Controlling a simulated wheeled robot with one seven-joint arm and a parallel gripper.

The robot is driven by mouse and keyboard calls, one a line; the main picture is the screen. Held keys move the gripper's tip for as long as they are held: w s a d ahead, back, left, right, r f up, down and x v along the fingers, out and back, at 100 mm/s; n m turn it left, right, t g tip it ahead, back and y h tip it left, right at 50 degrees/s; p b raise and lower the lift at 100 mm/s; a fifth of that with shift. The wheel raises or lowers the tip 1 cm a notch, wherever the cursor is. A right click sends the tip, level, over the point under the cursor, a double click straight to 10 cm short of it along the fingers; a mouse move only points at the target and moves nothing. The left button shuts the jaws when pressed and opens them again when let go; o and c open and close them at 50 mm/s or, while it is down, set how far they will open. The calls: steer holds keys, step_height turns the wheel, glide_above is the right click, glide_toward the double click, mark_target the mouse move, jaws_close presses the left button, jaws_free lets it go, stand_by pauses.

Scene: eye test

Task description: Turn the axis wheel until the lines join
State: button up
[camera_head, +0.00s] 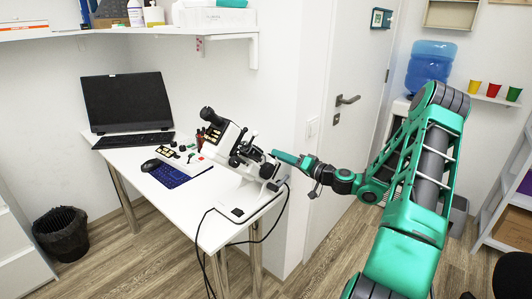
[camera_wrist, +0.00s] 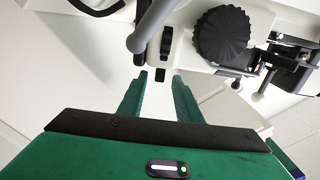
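The white and black lens-measuring instrument (camera_head: 238,147) stands on the right part of the white table, its black eyepiece tilted up to the left. In the wrist view a large black ribbed knob (camera_wrist: 222,34) and a narrow black ridged wheel (camera_wrist: 166,42) show on its white body; I cannot tell for sure which is the axis wheel. My gripper (camera_wrist: 159,77) is open, its two green fingers apart just below the narrow wheel, with no grip on it. In the head view my gripper (camera_head: 284,157) is at the instrument's right side. The lines are not visible.
A laptop (camera_head: 127,103), a mouse (camera_head: 150,165) and a blue mat (camera_head: 178,174) are on the table (camera_head: 199,207). Black cables hang from its right end. A shelf (camera_head: 130,30) is above. A door (camera_head: 350,75) and a water cooler (camera_head: 429,65) are behind my arm.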

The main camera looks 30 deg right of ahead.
steer(key=x, duration=0.7)
steer(key=shift+d, duration=0.1)
steer(key=shift+f, duration=0.1)
jaws_close()
